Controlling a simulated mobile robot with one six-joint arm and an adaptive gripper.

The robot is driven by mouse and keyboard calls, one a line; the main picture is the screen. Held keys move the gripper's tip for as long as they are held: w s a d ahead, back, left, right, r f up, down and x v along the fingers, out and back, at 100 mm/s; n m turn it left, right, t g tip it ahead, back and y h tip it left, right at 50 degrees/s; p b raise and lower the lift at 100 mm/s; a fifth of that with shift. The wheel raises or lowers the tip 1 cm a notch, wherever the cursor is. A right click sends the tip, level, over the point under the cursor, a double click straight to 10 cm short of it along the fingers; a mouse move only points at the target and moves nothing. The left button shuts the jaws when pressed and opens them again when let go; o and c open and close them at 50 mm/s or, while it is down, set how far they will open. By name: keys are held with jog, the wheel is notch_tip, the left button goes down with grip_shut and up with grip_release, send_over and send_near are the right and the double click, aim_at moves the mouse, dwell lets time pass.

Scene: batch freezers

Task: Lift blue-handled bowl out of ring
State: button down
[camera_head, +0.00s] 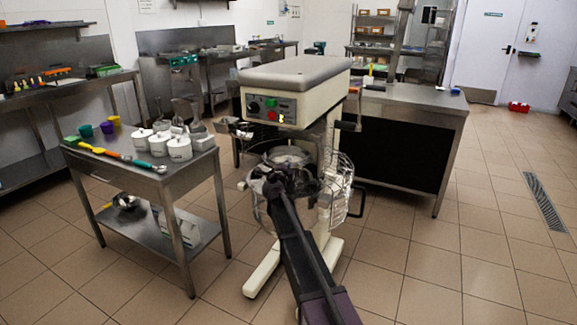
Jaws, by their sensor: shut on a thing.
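The metal bowl (288,155) is in the front of the cream floor mixer (295,85), below its head, with a pale inside showing. The ring (254,183) appears around the bowl; I cannot tell whether the bowl sits fully down in it. My dark arm reaches in from the bottom, and my gripper (279,180) is at the near side of the bowl, shut on it. The arm and gripper hide much of the bowl's front. I cannot make out the blue handle or the exact grip point.
A wire guard (343,185) stands at the mixer's right side. A steel table (130,172) with white pots (180,148) and colored scoops stands close on the left. A counter (420,100) is behind on the right. Tiled floor is clear at right.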

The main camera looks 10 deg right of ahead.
jog(key=shift+w+f+b, duration=0.1)
jog(key=shift+f+b, duration=0.6)
dwell(0.6)
